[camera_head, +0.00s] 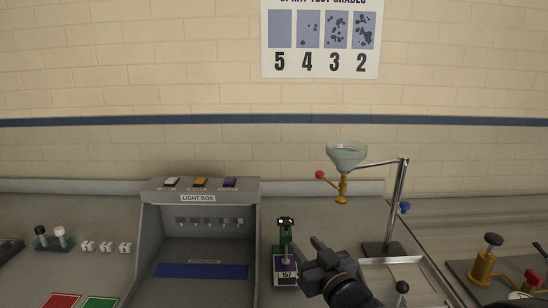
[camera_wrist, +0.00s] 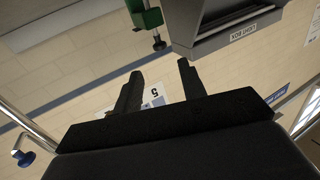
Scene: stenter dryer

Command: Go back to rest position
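My gripper (camera_head: 308,256) is at the lower middle of the head view, just right of a small green and black device (camera_head: 284,236) on a purple base with a white label. In the wrist view my gripper (camera_wrist: 159,72) shows two black fingers apart with a clear gap and nothing between them. The green device (camera_wrist: 146,16) appears at the top of the wrist view, beyond the fingertips and apart from them.
A grey light box (camera_head: 250,240) stands to the left. A funnel (camera_head: 346,155) on a metal stand (camera_head: 397,210) rises to the right, close to my arm. A brass fixture (camera_head: 484,265) is far right. Vials (camera_head: 61,236), white cubes and coloured pads lie left.

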